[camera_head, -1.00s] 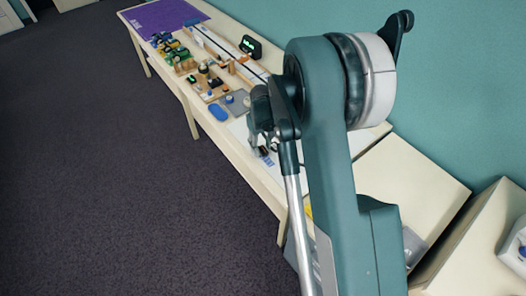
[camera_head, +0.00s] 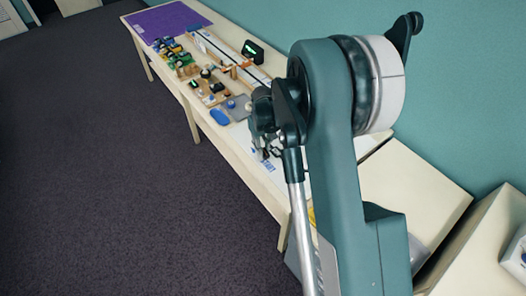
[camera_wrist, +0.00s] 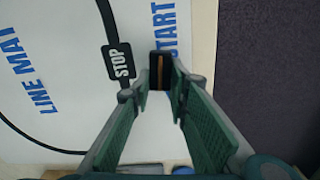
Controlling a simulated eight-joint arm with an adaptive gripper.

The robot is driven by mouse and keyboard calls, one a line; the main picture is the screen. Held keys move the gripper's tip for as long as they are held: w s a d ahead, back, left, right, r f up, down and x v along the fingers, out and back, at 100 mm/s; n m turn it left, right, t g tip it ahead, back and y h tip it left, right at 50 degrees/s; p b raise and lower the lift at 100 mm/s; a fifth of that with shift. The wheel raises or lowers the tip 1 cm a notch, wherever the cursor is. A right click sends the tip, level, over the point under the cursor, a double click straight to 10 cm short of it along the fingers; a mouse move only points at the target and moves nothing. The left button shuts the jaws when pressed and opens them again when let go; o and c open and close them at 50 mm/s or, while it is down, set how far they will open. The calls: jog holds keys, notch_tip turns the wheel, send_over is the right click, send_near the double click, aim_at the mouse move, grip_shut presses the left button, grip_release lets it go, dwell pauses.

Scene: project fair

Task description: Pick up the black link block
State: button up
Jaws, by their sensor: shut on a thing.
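The black link block (camera_wrist: 161,63) shows in the wrist view as a small dark block with a brown stripe along its middle. It sits between the tips of my gripper (camera_wrist: 161,88), which is shut on it. The block is over the white line mat (camera_wrist: 60,65), just beside the blue START lettering. I cannot tell whether it touches the mat or is clear of it. In the head view my arm hides most of the gripper and the block cannot be made out.
A black STOP mark (camera_wrist: 119,62) is printed on the mat. In the head view, a blue oval piece (camera_head: 219,117), a grey plate (camera_head: 237,107), a dark display with green digits (camera_head: 252,51) and a purple mat (camera_head: 165,20) lie farther along the table. Dark carpet is clear to the left.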

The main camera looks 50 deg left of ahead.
notch_tip(320, 180, up, 8)
jog(key=shift+r, duration=0.15)
dwell(0.3)
